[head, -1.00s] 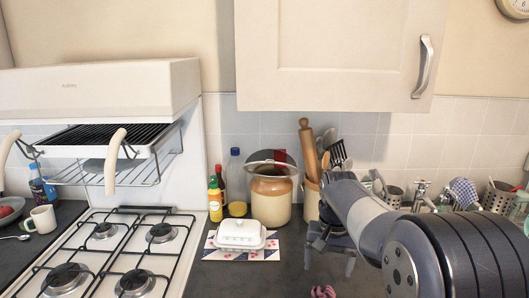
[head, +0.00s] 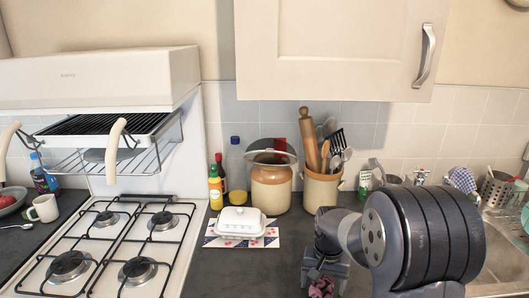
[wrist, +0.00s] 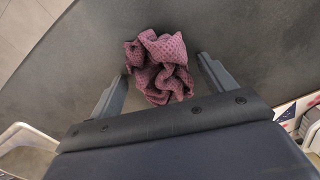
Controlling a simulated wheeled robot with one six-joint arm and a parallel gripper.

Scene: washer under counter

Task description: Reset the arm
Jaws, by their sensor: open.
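My gripper (head: 325,280) points down at the front of the dark worktop in the head view, right of the butter dish. Its two fingers are apart in the wrist view (wrist: 160,70). A crumpled pinkish-purple cloth (wrist: 160,62) lies on the worktop beyond and between the fingertips, and the fingers are not closed on it. The cloth also shows in the head view (head: 322,289), partly hidden by my gripper and cut by the bottom edge. My arm is bent at the right of the head view and hides part of the counter.
A white butter dish (head: 241,222), a stoneware jar (head: 271,188) and a utensil pot (head: 321,188) stand left of and behind my gripper. The gas hob (head: 110,245) is at left. A wall cupboard (head: 335,50) hangs above. A sink (head: 505,250) lies at right.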

